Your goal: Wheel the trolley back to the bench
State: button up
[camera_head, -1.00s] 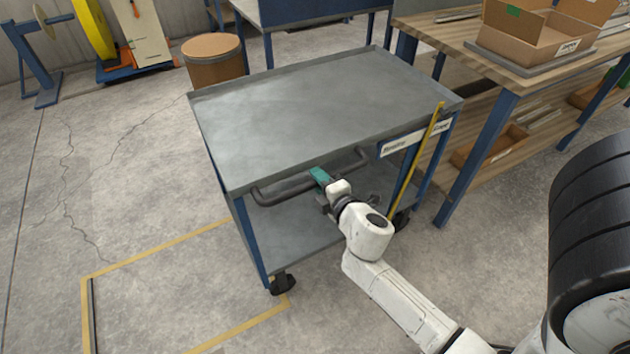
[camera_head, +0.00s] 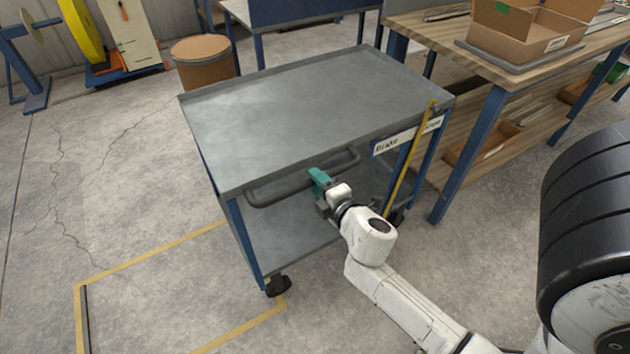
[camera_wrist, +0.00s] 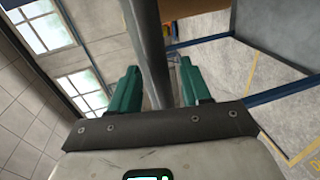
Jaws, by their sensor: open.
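The trolley (camera_head: 300,110) has a grey top, blue legs, a lower shelf and black castors. It stands in the middle of the head view, empty on top. Its grey bar handle (camera_head: 283,191) runs along the near side. My gripper (camera_head: 317,180) is at the handle, right of its middle. In the wrist view the handle bar (camera_wrist: 153,50) passes between the two green fingers (camera_wrist: 158,85), with a gap on each side. The bench (camera_head: 465,55), wood-topped with blue legs, stands right of the trolley's far right corner.
A cardboard box (camera_head: 525,33) sits on the bench. A brown drum (camera_head: 205,64) stands behind the trolley on the left. Yellow tape (camera_head: 150,258) marks the floor at the near left, which is clear. A yellow stick (camera_head: 408,160) leans at the trolley's right end.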

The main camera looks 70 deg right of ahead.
jog(key=b+v, duration=0.1)
jog(key=v, duration=0.7)
jog(key=shift+s+a+b, duration=0.15)
jog(key=shift+s+b, duration=0.1)
jog(key=shift+b, duration=0.05)
jog(key=s+a+m+g+y+p, duration=0.2)
jog(key=a+m+g+y+p, duration=0.2)
jog(key=a, duration=0.4)
jog(key=s+a+f+m+g+y+p, duration=0.1)
jog(key=s+a+m+g+y+p, duration=0.1)
jog(key=a+m+g+y+p, duration=0.3)
jog(key=a+m+g+p, duration=0.1)
jog(key=a+m+g, duration=0.1)
jog(key=a, duration=0.2)
jog(key=shift+s+g, duration=0.25)
jog(key=shift+g, duration=0.15)
jog(key=shift+f, duration=0.15)
dwell(1.2)
